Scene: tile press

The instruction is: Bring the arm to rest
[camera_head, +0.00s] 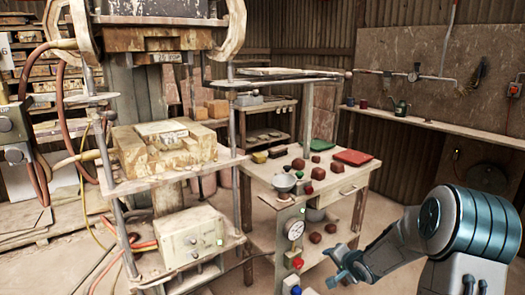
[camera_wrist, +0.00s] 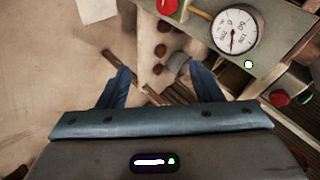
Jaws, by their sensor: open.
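My gripper (camera_head: 346,272) is at the lower right of the head view, in front of the small work table. It is apart from the table and holds nothing. In the wrist view its two blue fingers (camera_wrist: 163,88) stand apart with empty space between them. Floor and a low shelf with dark red lumps show beyond the fingers. My arm is bent, with its blue-banded joint to the right of the gripper.
The control post with a gauge (camera_head: 295,229) stands left of my gripper; the gauge (camera_wrist: 234,31) is close in the wrist view. The press (camera_head: 165,150) stands at left.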

